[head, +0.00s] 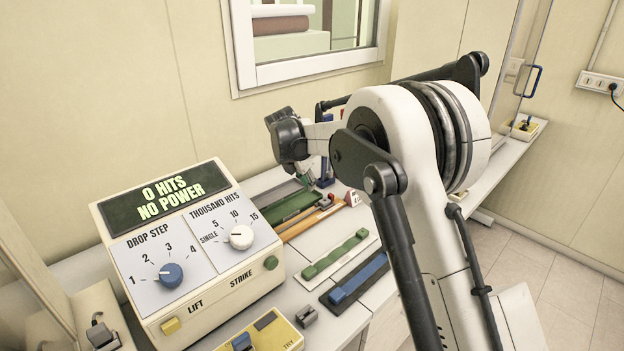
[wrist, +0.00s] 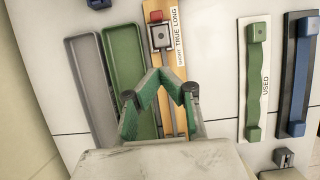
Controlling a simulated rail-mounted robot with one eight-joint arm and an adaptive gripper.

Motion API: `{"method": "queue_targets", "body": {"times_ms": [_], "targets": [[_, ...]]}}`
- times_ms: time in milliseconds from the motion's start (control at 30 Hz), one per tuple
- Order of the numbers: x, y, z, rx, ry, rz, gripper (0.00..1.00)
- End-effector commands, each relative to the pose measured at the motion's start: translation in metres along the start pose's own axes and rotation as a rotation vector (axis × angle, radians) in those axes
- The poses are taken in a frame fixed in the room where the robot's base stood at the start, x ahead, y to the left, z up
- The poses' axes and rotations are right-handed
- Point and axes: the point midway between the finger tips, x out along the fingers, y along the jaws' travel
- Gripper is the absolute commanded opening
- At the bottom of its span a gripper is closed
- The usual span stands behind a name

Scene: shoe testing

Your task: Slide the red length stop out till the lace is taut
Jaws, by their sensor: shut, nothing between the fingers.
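A wooden gauge board (wrist: 173,60) with a long slot lies below my gripper in the wrist view. Its label reads SHORT, TRUE, LONG. A small red piece (wrist: 155,16), apparently the length stop, sits at its upper end, just above a grey block (wrist: 160,37) with a dark centre. My gripper (wrist: 164,73) has green fingers that are shut and empty, over the board and below the grey block in the picture. In the head view my gripper (head: 306,180) is partly hidden by my arm. I cannot make out a lace on the board.
A green tray (wrist: 122,58) and a grey tray (wrist: 88,62) lie left of the board. Right are a green strap (wrist: 254,80) marked USED and a blue strap (wrist: 298,75). A control box (head: 190,250) reading 0 HITS NO POWER stands front left.

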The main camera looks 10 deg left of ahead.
Motion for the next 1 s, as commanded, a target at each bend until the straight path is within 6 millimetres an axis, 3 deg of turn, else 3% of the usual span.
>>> {"method": "queue_targets", "body": {"times_ms": [367,600,1000], "targets": [[0.071,0.000,0.002,0.002,-0.001,0.000,0.00],[0.080,-0.001,0.031,0.002,0.000,0.000,0.00],[0.084,-0.001,0.039,0.001,0.000,0.000,0.00]]}}
